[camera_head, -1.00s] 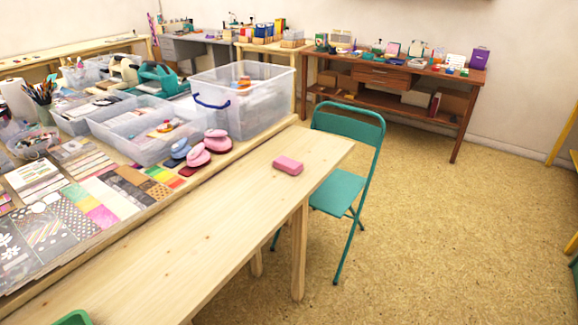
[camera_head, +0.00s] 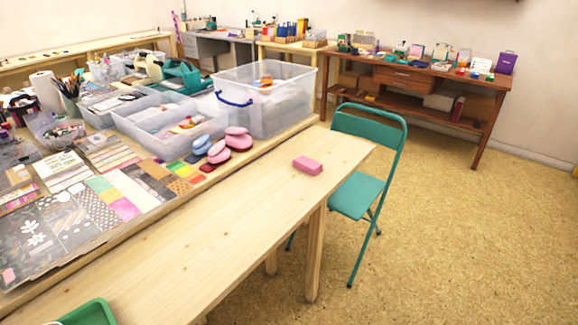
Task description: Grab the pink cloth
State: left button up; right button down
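A small pink block-shaped thing (camera_head: 307,165), which may be the folded pink cloth, lies flat near the far right end of the bare light-wood table (camera_head: 215,232). Its material is too small to tell. Nothing touches it and nothing covers it. Neither of my grippers is in view.
A green tray (camera_head: 92,313) is cut off at the bottom left. Clear plastic bins (camera_head: 265,100), pink and blue inkpads (camera_head: 218,152) and patterned papers (camera_head: 66,222) fill the worktable behind. A teal folding chair (camera_head: 360,192) stands at the table's right end. Open floor lies to the right.

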aim_at(312, 167)
jog(key=i+l+u, duration=0.1)
jog(key=u, duration=0.4)
jog(key=l+u, duration=0.2)
jog(key=u, duration=0.3)
jog(key=l+u, duration=0.4)
jog(key=l, duration=0.35)
jog(key=l+u, duration=0.4)
jog(key=l, duration=0.9)
jog(key=k+l+u, duration=0.1)
jog(key=l, duration=0.35)
jog(key=k+l, duration=0.1)
jog(key=l, duration=0.4)
jog(key=l+u, duration=0.1)
jog(key=l, duration=0.35)
jog(key=k+l, duration=0.15)
jog(key=l, duration=1.2)
jog(key=i+l, duration=0.3)
jog(key=l+u, duration=0.05)
